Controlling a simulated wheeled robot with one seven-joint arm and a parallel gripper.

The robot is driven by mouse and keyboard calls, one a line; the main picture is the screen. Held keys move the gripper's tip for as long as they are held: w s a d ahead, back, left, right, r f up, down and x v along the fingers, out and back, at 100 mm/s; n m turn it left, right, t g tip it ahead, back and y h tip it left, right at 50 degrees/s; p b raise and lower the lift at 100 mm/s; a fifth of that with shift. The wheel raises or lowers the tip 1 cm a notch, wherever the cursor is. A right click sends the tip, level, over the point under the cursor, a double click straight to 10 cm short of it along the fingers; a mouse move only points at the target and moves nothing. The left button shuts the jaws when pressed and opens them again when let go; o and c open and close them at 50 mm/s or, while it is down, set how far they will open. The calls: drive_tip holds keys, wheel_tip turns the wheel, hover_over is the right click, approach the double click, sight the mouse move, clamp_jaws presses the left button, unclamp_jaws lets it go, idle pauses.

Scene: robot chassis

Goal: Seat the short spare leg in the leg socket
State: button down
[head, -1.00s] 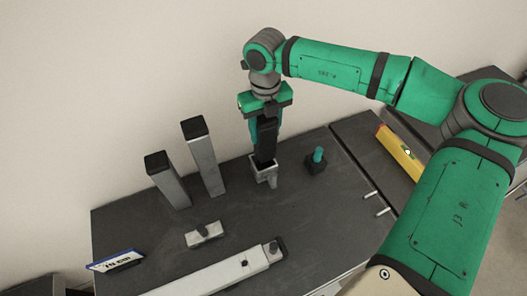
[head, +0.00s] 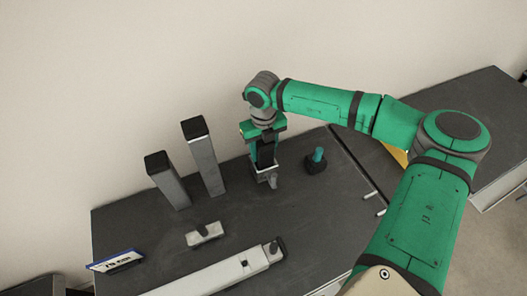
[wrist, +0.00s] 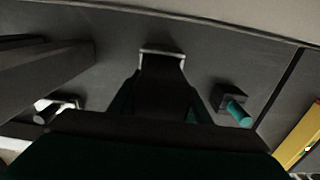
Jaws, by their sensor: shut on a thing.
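My gripper (head: 264,150) is shut on a dark, upright post, which I take to be the short spare leg (head: 266,156). The leg's lower end is at the light grey leg socket (head: 270,178) on the dark bench top. In the wrist view the dark leg (wrist: 165,98) lies between the teal fingers, and the socket's pale rim (wrist: 162,53) shows beyond it. The leg appears to be in the socket's mouth, but its lower end is hidden, so I cannot tell how deep it sits.
Two taller grey posts with black caps (head: 168,182) (head: 204,160) stand to the left. A black block with a teal peg (head: 316,160) is close on the right. A small grey bracket (head: 204,234), a long pale beam (head: 215,273) and a sign (head: 116,261) lie in front.

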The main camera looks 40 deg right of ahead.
drive_tip(key=shift+f, duration=0.35)
drive_tip(key=shift+f, duration=0.1)
drive_tip(key=c, duration=1)
unclamp_jaws()
drive_tip(key=shift+f, duration=0.1)
wheel_tip(320, 180, up, 11)
drive_tip(key=shift+s+r, duration=0.1)
drive_tip(key=shift+r, duration=0.6)
